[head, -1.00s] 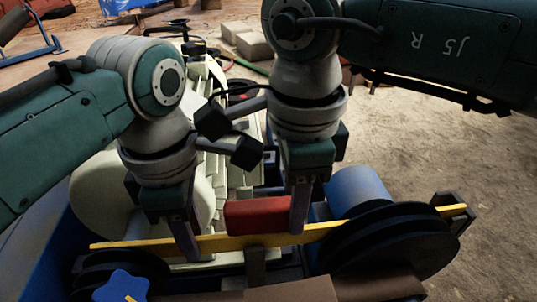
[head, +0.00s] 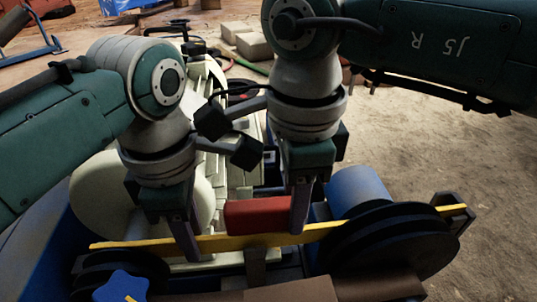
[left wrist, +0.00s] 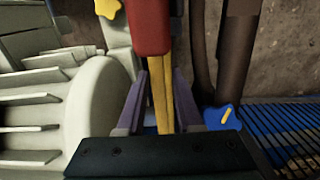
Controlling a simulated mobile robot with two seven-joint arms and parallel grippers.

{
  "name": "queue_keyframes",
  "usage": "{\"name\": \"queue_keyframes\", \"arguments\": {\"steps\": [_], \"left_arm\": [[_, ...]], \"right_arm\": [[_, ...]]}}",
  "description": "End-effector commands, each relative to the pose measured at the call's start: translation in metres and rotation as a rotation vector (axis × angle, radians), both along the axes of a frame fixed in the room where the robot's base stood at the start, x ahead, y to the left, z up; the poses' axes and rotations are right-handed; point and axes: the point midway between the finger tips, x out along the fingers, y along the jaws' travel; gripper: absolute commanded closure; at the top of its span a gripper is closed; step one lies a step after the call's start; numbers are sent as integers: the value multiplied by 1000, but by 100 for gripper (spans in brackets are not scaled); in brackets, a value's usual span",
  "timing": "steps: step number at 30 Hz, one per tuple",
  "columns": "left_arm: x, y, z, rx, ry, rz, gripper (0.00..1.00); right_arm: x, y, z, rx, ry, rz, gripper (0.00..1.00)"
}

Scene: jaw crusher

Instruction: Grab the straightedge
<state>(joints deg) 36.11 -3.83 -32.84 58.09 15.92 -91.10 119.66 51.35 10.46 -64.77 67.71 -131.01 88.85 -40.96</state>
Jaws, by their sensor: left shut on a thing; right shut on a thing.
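The straightedge (head: 228,243) is a long thin yellow bar lying across the front of the crusher, from the small pulley at left to past the large black pulley at right. My left gripper (head: 190,250) is shut on its left part. My right gripper (head: 299,222) is shut on it further right, just beside the red block. In the left wrist view the straightedge (left wrist: 160,95) runs between the fingers of my left gripper (left wrist: 158,108). Its right end shows beyond the large pulley in the head view.
A red block (head: 258,214) sits behind the bar; it also shows in the left wrist view (left wrist: 148,27). A large black pulley (head: 395,245) and a blue motor (head: 355,188) stand at right. A blue star knob (head: 122,287) is at front left. Open ground lies right.

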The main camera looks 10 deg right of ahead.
Motion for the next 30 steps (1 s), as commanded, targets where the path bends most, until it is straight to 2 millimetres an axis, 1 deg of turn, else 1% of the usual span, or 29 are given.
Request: {"name": "queue_keyframes", "arguments": {"steps": [11,16,20,27,30], "left_arm": [[-1,0,0,0,3,0,100],[0,0,4,0,2,0,100],[0,0,15,0,2,0,100],[-1,0,43,0,3,0,100],[-1,0,50,0,3,0,100]], "right_arm": [[1,-1,0,-1,-3,-1,100],[1,0,5,-1,-4,-1,100],[1,0,15,-1,-4,-1,100],[1,-1,43,-1,-3,-1,100],[1,-1,51,-1,-3,-1,100]]}}
